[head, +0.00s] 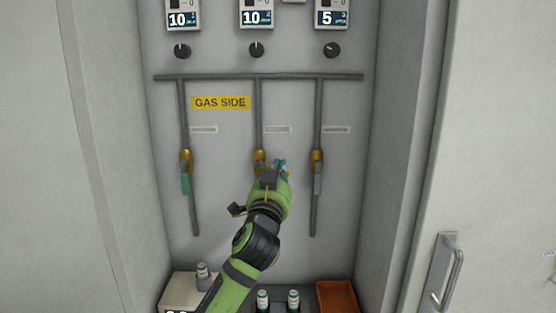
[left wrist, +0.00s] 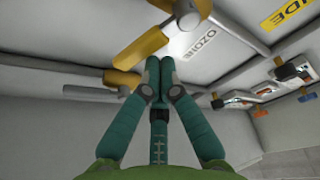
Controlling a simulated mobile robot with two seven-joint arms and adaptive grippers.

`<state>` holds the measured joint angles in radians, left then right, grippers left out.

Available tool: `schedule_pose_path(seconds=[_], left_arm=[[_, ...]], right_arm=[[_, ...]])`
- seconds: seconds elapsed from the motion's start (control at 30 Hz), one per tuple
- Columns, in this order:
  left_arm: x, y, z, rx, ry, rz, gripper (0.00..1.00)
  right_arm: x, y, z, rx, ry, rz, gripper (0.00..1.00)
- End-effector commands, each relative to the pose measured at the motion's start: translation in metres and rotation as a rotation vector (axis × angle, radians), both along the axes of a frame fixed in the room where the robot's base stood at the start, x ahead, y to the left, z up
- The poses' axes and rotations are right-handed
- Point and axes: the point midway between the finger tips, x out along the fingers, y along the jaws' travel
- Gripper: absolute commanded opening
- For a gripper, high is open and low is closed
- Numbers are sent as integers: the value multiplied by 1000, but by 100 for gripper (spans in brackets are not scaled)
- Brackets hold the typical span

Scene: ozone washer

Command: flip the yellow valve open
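Three grey vertical pipes carry yellow valve bodies in the head view. The middle yellow valve (head: 259,157) is partly hidden behind my left gripper (head: 280,165). A yellow valve part (left wrist: 140,47) on a pipe is close to the fingertips in the left wrist view. There, my left gripper (left wrist: 160,66) has its teal fingers brought together at the tips, with nothing visible between them. The tips look just beside the yellow part; contact cannot be told. My right gripper is not in view.
A horizontal pipe (head: 225,77) runs above. Below stand small bottles (head: 263,299) and an orange tray (head: 337,294). Cabinet side walls close in both sides.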

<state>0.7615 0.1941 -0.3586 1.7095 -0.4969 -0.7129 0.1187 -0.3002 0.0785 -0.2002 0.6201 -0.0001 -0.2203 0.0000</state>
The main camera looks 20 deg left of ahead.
Motion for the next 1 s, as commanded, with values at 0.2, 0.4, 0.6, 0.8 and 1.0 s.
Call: schedule_pose_path(seconds=[0.2, 0.4, 0.6, 0.8, 1.0], left_arm=[[0, 2, -5, 122, 40, 2, 0], [0, 3, -11, 228, 69, 4, 0], [-1, 4, -17, 239, 75, 2, 0], [-1, 6, -22, 238, 74, 2, 0], [-2, 10, -26, 293, 88, 4, 0]], right_arm=[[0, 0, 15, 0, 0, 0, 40], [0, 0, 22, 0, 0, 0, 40], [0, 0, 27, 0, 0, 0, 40], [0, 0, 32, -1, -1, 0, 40], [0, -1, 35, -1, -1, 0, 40]])
